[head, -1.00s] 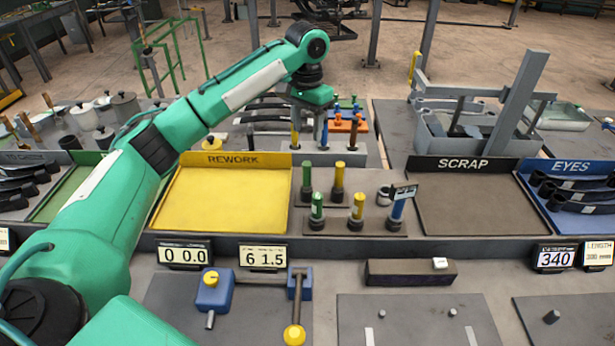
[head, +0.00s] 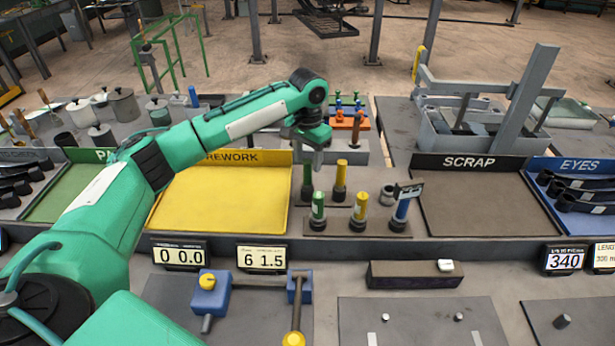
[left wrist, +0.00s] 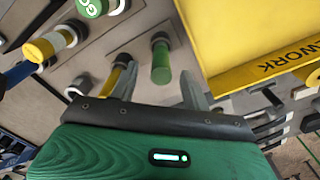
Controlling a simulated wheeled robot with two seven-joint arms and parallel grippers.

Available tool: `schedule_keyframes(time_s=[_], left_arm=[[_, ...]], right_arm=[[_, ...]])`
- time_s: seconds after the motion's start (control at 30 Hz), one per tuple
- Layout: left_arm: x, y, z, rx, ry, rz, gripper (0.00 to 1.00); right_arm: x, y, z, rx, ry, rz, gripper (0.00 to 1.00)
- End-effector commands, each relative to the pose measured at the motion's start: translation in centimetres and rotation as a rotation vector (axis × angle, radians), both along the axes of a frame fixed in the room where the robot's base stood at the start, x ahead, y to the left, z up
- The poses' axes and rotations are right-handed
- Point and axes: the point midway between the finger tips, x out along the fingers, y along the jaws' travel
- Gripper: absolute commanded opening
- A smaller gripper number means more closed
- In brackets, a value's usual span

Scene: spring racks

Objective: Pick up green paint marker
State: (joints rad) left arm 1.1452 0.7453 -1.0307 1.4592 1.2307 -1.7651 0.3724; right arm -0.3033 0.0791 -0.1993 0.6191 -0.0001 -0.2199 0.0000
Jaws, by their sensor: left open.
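Two green markers stand upright in dark round holders. The rear one (head: 307,182) is partly behind my left gripper (head: 316,160) in the head view. The front one (head: 318,206), with a white label, stands nearer. In the left wrist view, the rear green marker (left wrist: 161,64) shows between the two spread fingers of my left gripper (left wrist: 158,78), not gripped. The labelled green marker (left wrist: 90,7) is cut off by the top edge there. My left gripper is open and empty, pointing down over the rear row. My right gripper is in neither view.
Yellow markers (head: 341,176) (head: 361,206) and a blue marker (head: 401,208) stand close by. In the wrist view, one yellow marker (left wrist: 114,78) is beside the left finger. The yellow REWORK tray (head: 220,200) is left of the markers, the SCRAP tray (head: 475,205) right.

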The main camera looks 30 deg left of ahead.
Motion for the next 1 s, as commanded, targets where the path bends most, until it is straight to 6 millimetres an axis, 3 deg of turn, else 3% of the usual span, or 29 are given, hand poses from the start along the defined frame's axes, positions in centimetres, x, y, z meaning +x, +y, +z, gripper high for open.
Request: schedule_keyframes(time_s=[0.23,0.4,0.67,0.9,1.0], left_arm=[[0.0,0.3,-2.7,0.001,0.004,0.001,0.48],[0.1,0.2,-4.9,-0.001,0.002,0.0,0.48],[0.1,0.2,-5.2,0.0,0.0,0.0,0.48],[0.1,0.2,-5.2,0.0,0.0,0.0,0.02],[0.1,0.2,-5.2,0.0,0.0,0.0,0.02]], right_arm=[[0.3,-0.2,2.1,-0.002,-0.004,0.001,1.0],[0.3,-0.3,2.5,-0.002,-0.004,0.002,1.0],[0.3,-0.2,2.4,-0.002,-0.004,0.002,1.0],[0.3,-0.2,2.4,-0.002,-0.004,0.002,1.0],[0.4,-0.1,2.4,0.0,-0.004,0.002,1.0]])
